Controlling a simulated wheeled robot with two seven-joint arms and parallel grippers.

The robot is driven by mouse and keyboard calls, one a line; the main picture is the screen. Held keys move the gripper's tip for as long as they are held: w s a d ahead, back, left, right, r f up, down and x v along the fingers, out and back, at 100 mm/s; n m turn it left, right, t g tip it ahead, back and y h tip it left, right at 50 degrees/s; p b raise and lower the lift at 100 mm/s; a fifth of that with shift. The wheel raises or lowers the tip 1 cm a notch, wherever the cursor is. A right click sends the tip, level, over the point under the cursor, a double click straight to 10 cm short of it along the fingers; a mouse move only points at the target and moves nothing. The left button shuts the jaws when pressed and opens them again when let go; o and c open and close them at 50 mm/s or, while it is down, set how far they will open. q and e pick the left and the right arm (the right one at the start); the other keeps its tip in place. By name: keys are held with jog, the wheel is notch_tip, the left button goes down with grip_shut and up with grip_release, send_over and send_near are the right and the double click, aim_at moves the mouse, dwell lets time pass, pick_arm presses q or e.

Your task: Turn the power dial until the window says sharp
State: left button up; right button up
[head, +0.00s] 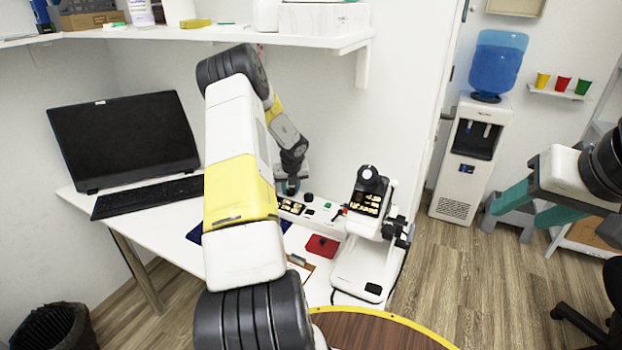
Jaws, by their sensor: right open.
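A white eye-test instrument (358,262) with a black round top and black side knobs stands on the right end of the white desk. Left of it is a low white console (318,215) with small black knobs (308,197), a green button and yellowish panels. I cannot tell which knob is the power dial, and no window text is readable. My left arm crosses the middle, and my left gripper (291,186) is down at the console's back left; its fingers are too small and hidden to judge. My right gripper (516,214) is open and empty at the right, its teal fingers apart, far from the instrument.
A black monitor (123,138) and keyboard (150,195) occupy the left of the desk. A red pad (322,245) lies before the console. A shelf (200,32) hangs above. A water cooler (470,155) stands behind right.

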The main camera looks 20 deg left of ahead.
pick_arm(q)
grip_shut()
jog(key=shift+m, duration=0.4)
jog(key=m, duration=0.1)
jog(key=m+h, duration=0.1)
jog(key=m, duration=0.1)
jog(key=shift+s+a+m+t+h, duration=0.1)
jog(key=shift+a+m+t+h, duration=0.2)
jog(key=shift+t, duration=0.1)
jog(key=m+h, duration=0.1)
jog(key=m, duration=0.2)
jog(key=shift+m, duration=0.3)
jog(key=m+h, duration=0.1)
jog(key=m, duration=0.1)
jog(key=m+h, duration=0.1)
jog(key=m, duration=0.2)
jog(key=shift+a+m+g+h, duration=0.1)
jog(key=shift+m+g+h, duration=0.2)
jog(key=m, duration=0.2)
jog(key=m+g+h, duration=0.1)
jog(key=m, duration=0.1)
jog(key=shift+w+m, duration=0.2)
jog(key=shift+m, duration=0.1)
jog(key=shift+a, duration=0.1)
